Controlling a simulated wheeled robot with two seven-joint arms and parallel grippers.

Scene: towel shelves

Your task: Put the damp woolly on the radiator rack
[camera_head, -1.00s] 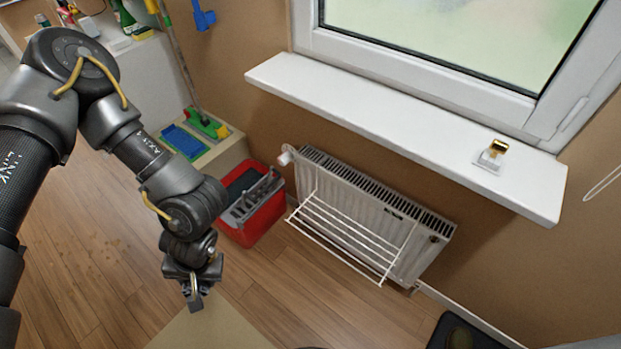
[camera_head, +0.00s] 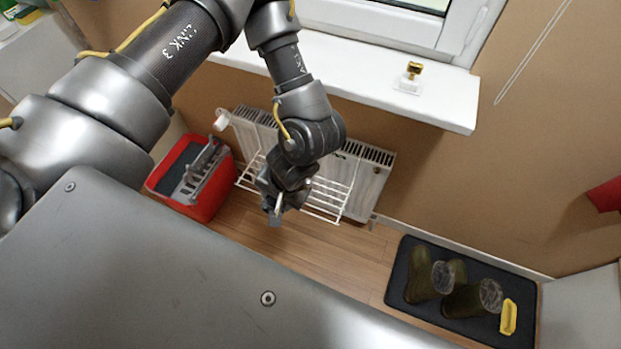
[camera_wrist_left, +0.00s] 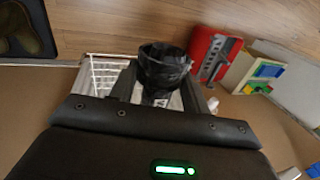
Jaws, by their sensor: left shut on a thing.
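My left gripper (camera_head: 273,212) hangs over the white wire radiator rack (camera_head: 334,197), as seen in the head view. In the left wrist view, the gripper (camera_wrist_left: 166,98) is shut on a dark, bunched thing (camera_wrist_left: 164,66), apparently the woolly. It looks black and its shape is partly hidden by the fingers. In the head view it is hard to tell from the dark gripper. The rack juts out from the radiator's front and looks empty where it shows; the arm covers its middle. The rack also shows in the left wrist view (camera_wrist_left: 103,76). My right gripper is out of view.
A red tool caddy (camera_head: 205,203) stands on the floor left of the radiator (camera_head: 366,187). The white windowsill (camera_head: 447,108) overhangs above, with a small gold-topped item (camera_head: 410,78) on it. A dark mat (camera_head: 396,290) with boots (camera_head: 424,275) lies at right.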

